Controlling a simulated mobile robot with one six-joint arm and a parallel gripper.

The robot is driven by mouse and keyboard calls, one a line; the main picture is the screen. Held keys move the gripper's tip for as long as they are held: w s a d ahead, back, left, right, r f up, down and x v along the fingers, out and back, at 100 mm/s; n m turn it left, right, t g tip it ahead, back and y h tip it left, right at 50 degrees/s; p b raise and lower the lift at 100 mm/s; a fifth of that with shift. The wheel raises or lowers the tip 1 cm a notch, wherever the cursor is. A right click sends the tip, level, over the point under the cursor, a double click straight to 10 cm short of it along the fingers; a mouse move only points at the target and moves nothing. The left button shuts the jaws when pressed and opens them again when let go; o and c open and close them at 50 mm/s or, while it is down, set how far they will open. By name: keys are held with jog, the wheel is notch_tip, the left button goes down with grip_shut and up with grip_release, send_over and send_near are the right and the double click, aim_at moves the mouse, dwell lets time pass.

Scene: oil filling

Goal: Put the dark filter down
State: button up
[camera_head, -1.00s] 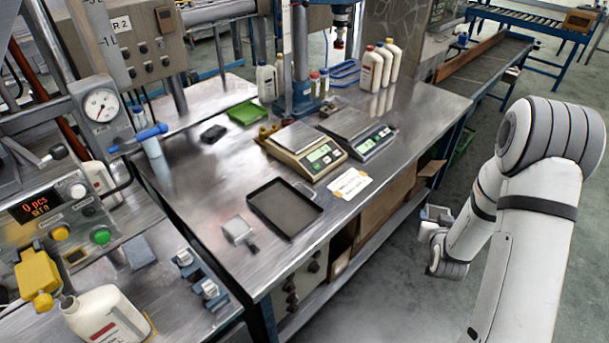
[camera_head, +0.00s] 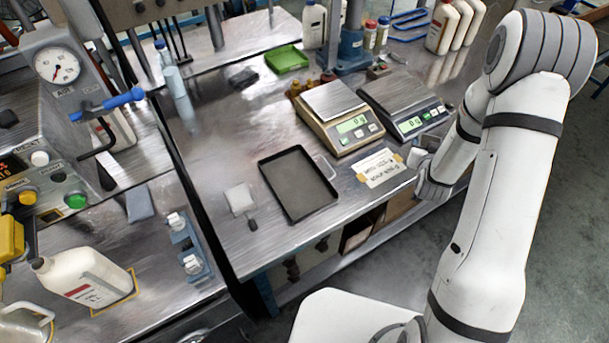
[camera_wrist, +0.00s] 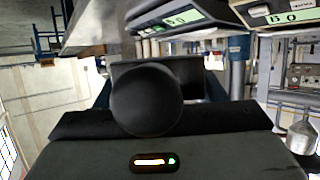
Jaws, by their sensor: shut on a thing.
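A dark round thing, which I take to be the dark filter (camera_wrist: 147,102), fills the middle of the wrist view, held by my gripper (camera_wrist: 152,82). My gripper is shut on it; the fingertips are mostly hidden behind it. In the head view my wrist end is at the right edge of the metal bench (camera_head: 222,240), beside the scales. The arm hides the fingers and the filter there. I cannot tell how high the filter is above the bench.
A black tray (camera_head: 298,184) lies on the bench, with a label card (camera_head: 379,168) to its right. Two scales (camera_head: 340,120) (camera_head: 407,105) stand behind.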

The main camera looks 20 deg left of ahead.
jog(key=a+n+g+y+b, duration=0.1)
jog(key=a+n+y+b, duration=0.65)
jog(key=a, duration=1.45)
jog(key=s+a+r+n+g+y+b, duration=0.1)
jog(key=s+a+r+g+b, duration=0.15)
jog(key=a, duration=0.55)
jog(key=s+a+r+n+g+y+b, duration=0.15)
jog(key=s+a+b, duration=0.25)
jog(key=a, duration=0.5)
send_over(287, 162)
notch_tip(287, 162, down, 6)
jog(key=shift+f+b, duration=0.4)
jog(key=shift+f, duration=1.75)
jog(key=shift+f+b, duration=0.35)
jog(key=shift+b, duration=0.1)
jog(key=shift+f+b, duration=0.3)
jog(key=shift+b, duration=0.1)
